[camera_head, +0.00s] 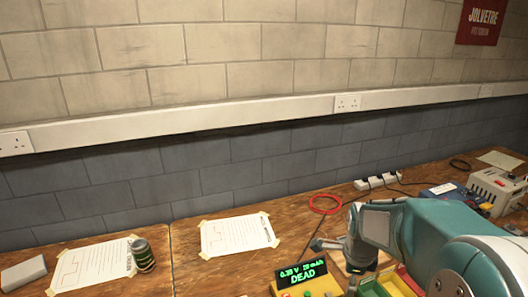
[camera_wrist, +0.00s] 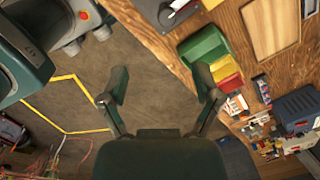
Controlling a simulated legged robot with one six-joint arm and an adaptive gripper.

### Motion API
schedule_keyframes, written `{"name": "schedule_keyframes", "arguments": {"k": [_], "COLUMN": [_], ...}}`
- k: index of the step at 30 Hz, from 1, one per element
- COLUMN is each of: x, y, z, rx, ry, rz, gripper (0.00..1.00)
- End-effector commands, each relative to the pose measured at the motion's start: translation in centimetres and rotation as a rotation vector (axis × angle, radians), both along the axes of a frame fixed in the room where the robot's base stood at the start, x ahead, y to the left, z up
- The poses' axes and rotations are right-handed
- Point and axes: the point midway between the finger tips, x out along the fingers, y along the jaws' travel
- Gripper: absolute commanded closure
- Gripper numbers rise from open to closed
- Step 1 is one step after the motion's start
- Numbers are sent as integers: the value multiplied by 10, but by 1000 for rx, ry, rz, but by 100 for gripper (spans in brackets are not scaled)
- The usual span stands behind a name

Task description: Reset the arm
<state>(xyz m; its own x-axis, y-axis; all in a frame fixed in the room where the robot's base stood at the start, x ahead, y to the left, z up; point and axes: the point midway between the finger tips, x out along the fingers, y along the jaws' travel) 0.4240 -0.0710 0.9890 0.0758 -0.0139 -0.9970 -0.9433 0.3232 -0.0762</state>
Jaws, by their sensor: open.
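My gripper (camera_wrist: 162,76) shows in the wrist view with its two dark fingers spread wide apart and nothing between them. Below and beyond the fingers is bare brown floor, with the bench edge to the right. In the head view my teal arm reaches in from the lower right over the bench and hides part of it. The gripper end there is partly hidden by the arm.
The wooden bench (camera_head: 190,258) holds taped paper sheets (camera_head: 238,234), a dark can (camera_head: 143,255), a yellow meter reading DEAD (camera_head: 304,277), a red cable ring (camera_head: 325,204) and a power strip (camera_head: 376,181). Coloured bins (camera_wrist: 207,50) sit near the bench edge. Yellow tape (camera_wrist: 66,78) marks the floor.

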Motion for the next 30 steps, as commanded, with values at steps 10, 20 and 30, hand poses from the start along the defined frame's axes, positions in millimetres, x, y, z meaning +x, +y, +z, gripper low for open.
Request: {"name": "schedule_keyframes", "arguments": {"k": [10, 20, 30], "x": [-69, -141, -173], "y": [38, 63, 71], "z": [78, 112, 116], "rx": [-142, -378, -526], "ry": [-156, -252, -268], "rz": [783, 1501, 1838], "gripper": [18, 18, 18]}}
